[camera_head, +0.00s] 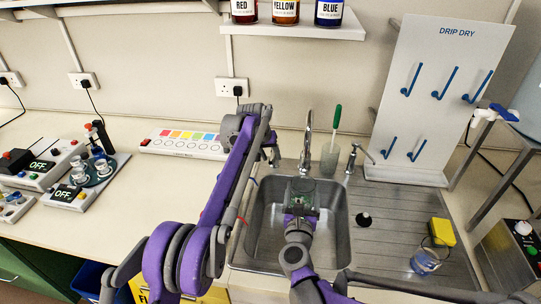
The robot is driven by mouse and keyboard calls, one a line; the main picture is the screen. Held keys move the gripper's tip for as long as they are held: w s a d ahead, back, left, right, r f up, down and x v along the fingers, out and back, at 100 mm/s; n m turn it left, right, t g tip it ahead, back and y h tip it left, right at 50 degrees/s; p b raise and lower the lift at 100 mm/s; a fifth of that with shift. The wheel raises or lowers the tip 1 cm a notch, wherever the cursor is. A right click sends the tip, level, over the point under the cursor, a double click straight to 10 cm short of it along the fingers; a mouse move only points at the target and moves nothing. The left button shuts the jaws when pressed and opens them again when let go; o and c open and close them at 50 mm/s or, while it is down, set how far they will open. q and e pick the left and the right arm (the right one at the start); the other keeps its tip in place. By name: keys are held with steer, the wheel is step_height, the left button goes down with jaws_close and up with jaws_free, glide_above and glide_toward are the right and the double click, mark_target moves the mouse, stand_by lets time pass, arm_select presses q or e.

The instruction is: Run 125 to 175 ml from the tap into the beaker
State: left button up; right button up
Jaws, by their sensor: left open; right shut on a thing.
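The silver tap (309,127) stands behind the steel sink (265,235), its spout over the basin. My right gripper (301,208) is low over the basin, shut on a small clear vessel (303,186), which looks like the beaker, below the spout. The vessel's level and any water stream are too small to tell. My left gripper (271,155) is open at the back left of the sink, left of the tap, and seems empty. A silver lever fitting (353,158) stands at the right of the tap.
A cup with a green-handled brush (336,118) stands behind the sink. On the drainboard (390,225) are a black stopper (364,219), a yellow sponge (442,232) and a glass vessel with bluish contents (425,263). A drip-dry rack (440,90) stands behind. Bench equipment is at left.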

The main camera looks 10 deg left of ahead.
arm_select(q)
jaws_close()
stand_by(1.4)
